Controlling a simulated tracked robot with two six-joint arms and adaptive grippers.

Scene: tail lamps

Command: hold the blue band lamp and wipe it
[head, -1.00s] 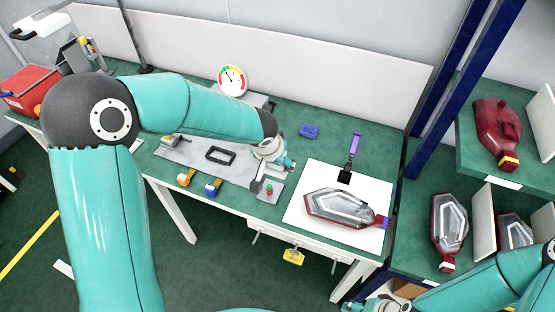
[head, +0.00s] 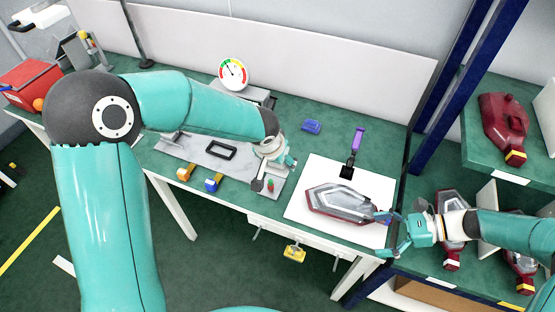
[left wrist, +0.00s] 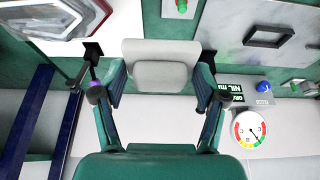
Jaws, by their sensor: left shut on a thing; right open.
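The blue band lamp (head: 340,203) has a clear, faceted lens in a dark red housing. It lies on a white mat (head: 310,176) at the right of the green bench. Its right end, where the blue band (head: 384,218) is, is partly covered by my right gripper (head: 388,235). That gripper is open around or just beside this end; contact is unclear. My left gripper (left wrist: 160,78) is shut on a pale grey pad (left wrist: 160,62), held left of the mat above the bench. The lamp (left wrist: 55,18) is cut off at top left in the left wrist view.
A purple-handled tool (head: 356,148) with a black head lies at the mat's back edge. More red lamps (head: 452,222) stand on the right shelves beside a blue post (head: 465,85).

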